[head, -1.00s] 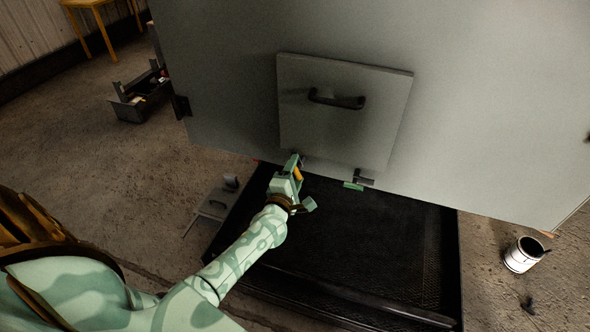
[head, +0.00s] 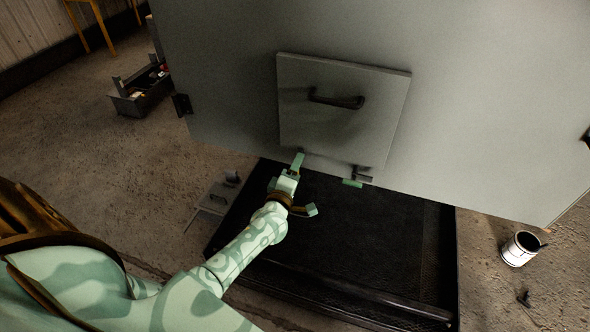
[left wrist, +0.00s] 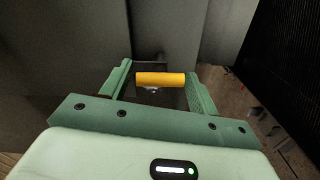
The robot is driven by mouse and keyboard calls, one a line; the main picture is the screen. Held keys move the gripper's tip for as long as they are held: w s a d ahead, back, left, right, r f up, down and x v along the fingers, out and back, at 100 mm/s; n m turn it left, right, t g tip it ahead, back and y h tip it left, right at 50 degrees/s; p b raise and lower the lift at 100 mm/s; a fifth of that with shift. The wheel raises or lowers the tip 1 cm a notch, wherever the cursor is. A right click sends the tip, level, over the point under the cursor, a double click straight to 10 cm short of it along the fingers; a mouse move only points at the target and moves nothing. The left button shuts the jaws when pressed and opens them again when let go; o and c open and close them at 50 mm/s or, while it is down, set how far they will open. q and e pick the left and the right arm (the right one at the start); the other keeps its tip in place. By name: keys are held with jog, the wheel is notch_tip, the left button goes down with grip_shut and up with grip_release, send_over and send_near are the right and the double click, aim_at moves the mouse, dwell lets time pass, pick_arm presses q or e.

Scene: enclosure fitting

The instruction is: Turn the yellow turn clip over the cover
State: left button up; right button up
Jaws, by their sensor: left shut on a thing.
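The cover (head: 312,130) is a grey square plate with a dark bar handle, lying against the large grey enclosure wall (head: 480,130). My left gripper (head: 287,171) is at the cover's lower left edge. In the left wrist view, the yellow turn clip (left wrist: 161,79) shows as a yellow cylindrical grip between my two green fingers, and my left gripper is shut on it. In the head view the gripper hides the yellow clip. Whether it overlaps the cover cannot be told. My right gripper is not in view.
A second clip with a green grip (head: 352,183) sits at the cover's lower right. A black mesh tray (head: 350,240) lies below the wall. A paint can (head: 519,250) stands at right. A toolbox (head: 140,95) and a small grey panel (head: 215,200) are on the floor at left.

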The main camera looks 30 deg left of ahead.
pick_arm(q)
jog(key=shift+f, duration=0.15)
jog(key=o, duration=0.9)
jog(key=shift+o, duration=0.2)
jog(key=v, duration=1.6)
jog(key=shift+s+d, duration=0.15)
jog(key=shift+d, duration=0.05)
